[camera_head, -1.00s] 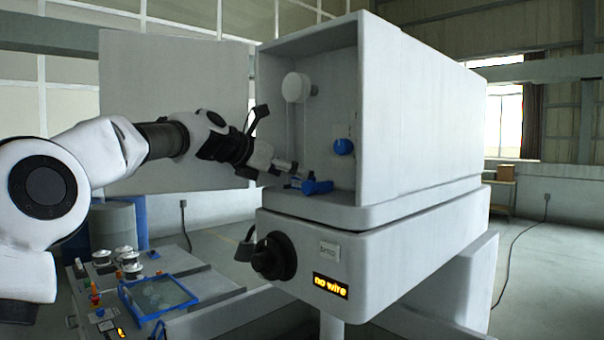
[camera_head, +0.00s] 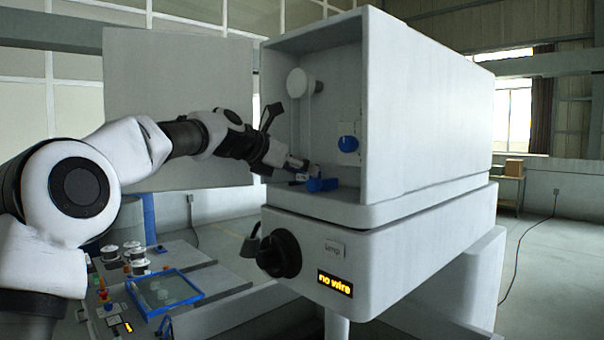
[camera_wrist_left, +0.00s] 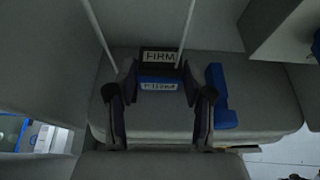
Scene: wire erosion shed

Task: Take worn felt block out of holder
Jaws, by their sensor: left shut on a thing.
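My left gripper (camera_head: 305,172) reaches into the open grey machine housing, low near its floor. In the left wrist view its two fingers (camera_wrist_left: 160,86) flank a blue block with a white label (camera_wrist_left: 158,85), and it is shut on it. The label is too small to read. Just beyond the fingertips is a dark plate marked FIRM (camera_wrist_left: 159,56). I cannot tell holder from felt here. A separate blue L-shaped piece (camera_wrist_left: 218,98) lies right of the fingers; blue also shows beside the gripper in the head view (camera_head: 322,185). My right gripper is not in view.
The housing (camera_head: 430,110) walls off the right and back. Below are a black dial (camera_head: 279,254) and a "no wire" display (camera_head: 335,284). A bench with spools (camera_head: 137,255) and a blue-framed tray (camera_head: 190,287) stands lower left.

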